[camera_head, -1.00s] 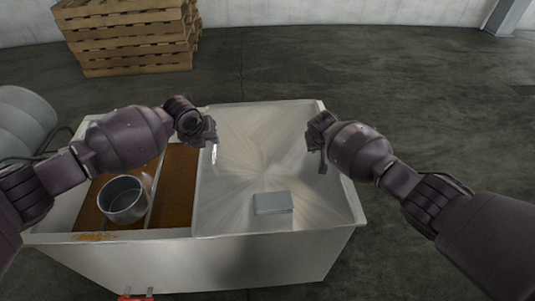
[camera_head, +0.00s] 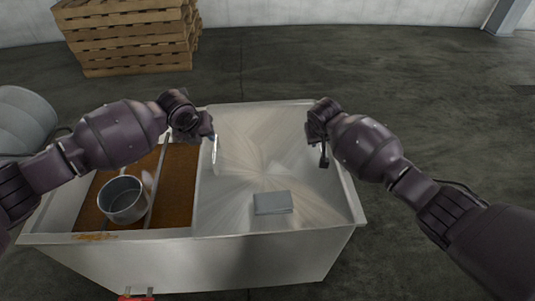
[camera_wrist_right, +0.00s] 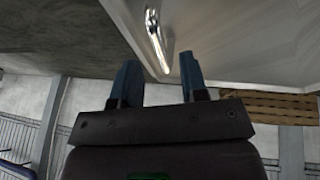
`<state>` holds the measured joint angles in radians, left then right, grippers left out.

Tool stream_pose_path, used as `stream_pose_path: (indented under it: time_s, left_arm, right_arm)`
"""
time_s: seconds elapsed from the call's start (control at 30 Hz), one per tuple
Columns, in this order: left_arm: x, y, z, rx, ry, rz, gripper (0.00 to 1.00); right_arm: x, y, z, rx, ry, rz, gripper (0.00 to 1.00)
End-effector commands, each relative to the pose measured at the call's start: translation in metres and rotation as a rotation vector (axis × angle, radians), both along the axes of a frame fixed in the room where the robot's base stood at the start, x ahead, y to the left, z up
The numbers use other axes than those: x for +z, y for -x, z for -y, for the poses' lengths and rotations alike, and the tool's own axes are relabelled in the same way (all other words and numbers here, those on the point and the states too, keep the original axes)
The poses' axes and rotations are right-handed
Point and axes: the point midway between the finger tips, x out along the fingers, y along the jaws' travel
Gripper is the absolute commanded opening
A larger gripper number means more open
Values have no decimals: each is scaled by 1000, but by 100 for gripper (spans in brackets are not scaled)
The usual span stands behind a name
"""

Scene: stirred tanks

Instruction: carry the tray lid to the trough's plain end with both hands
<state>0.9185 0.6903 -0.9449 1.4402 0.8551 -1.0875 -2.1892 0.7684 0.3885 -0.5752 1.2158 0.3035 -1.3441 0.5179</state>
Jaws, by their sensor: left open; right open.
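The tray lid (camera_head: 245,165) looks like a wide brushed-metal sheet over the right part of the pale trough (camera_head: 205,262). An upright shiny handle (camera_head: 216,152) stands near its left side. My left gripper (camera_head: 212,138) is open close to this handle; its fingers are small and partly hidden. My right gripper (camera_head: 323,155) is open over the lid's right side. In the right wrist view, a shiny handle (camera_wrist_right: 156,40) lies just beyond and between my spread fingertips (camera_wrist_right: 158,75), not gripped.
A grey block (camera_head: 273,203) rests on the metal sheet near the front. A metal pot (camera_head: 123,200) stands in the brown left part of the trough, beside a thin bar (camera_head: 157,185). Wooden pallets (camera_head: 130,40) stand behind; a grey drum (camera_head: 22,120) is at left.

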Motion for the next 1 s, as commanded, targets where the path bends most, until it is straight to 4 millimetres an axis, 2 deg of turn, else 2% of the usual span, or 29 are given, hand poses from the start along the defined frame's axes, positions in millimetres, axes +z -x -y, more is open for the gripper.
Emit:
stream_pose_path:
  time_s: [0.2, 0.4, 1.0]
  left_arm:
    - [0, 0, 0, 0, 0, 0, 40]
    - [0, 0, 0, 0, 0, 0, 40]
    - [0, 0, 0, 0, 0, 0, 40]
  right_arm:
    - [29, 12, -5, 0, 0, 2, 40]
    - [45, 19, -8, -1, 0, 1, 40]
    - [50, 21, -8, 0, 1, 0, 40]
